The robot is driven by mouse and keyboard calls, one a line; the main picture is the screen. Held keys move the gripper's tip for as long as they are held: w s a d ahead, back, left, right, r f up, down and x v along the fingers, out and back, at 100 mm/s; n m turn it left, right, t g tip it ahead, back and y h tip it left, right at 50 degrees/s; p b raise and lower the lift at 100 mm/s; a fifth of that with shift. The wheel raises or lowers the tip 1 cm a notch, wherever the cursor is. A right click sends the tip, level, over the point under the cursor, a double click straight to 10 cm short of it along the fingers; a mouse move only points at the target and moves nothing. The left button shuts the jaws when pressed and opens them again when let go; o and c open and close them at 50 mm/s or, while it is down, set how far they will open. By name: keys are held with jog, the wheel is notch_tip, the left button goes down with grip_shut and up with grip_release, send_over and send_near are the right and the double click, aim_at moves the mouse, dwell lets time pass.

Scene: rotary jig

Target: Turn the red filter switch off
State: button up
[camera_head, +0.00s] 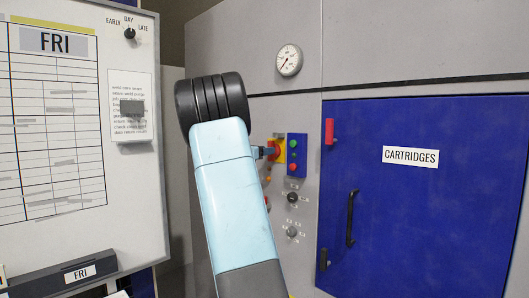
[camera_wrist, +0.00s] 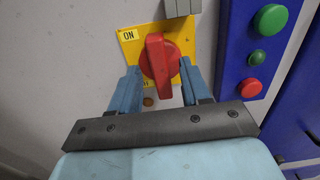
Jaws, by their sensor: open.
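The red filter switch (camera_wrist: 160,62) is a red rotary handle on a yellow plate (camera_wrist: 128,37) on the grey wall panel. In the wrist view its handle stands about upright, near the "ON" mark at the plate's upper left. My gripper (camera_wrist: 160,88) is open, with one blue finger on each side of the lower part of the handle. I cannot tell whether the fingers touch it. In the head view the red switch (camera_head: 273,150) and the gripper tip (camera_head: 266,152) are partly hidden behind my arm. The plate's lower marking is mostly covered by a finger.
A blue button box (camera_head: 297,155) with green and red buttons is close on the right. Black and grey knobs (camera_head: 292,197) sit below. A blue "CARTRIDGES" door (camera_head: 430,200) with a black handle is farther right. A whiteboard (camera_head: 130,185) stands at the left.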

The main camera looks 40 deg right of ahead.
jog(key=shift+d, duration=1)
jog(key=shift+c, duration=0.4)
